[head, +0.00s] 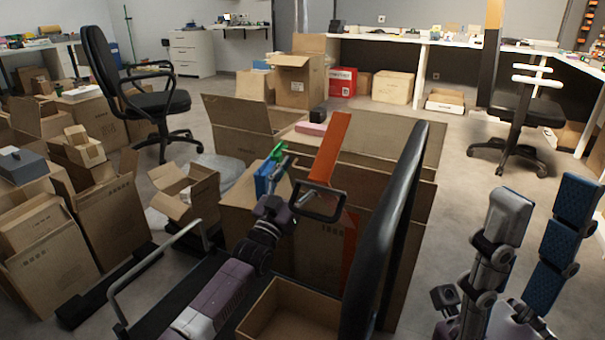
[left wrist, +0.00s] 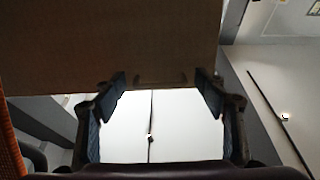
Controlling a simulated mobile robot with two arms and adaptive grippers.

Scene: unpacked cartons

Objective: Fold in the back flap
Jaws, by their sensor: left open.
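A large open carton (head: 285,250) stands in front of me. Its back flap (head: 400,140) appears raised at the far side, and another raised flap (head: 240,113) stands at the upper left. A brown cardboard panel (left wrist: 110,40) fills the upper part there, beyond the fingers. Whether they touch it I cannot tell.
Smaller cartons (head: 60,240) crowd the left. Office chairs (head: 150,100) stand behind.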

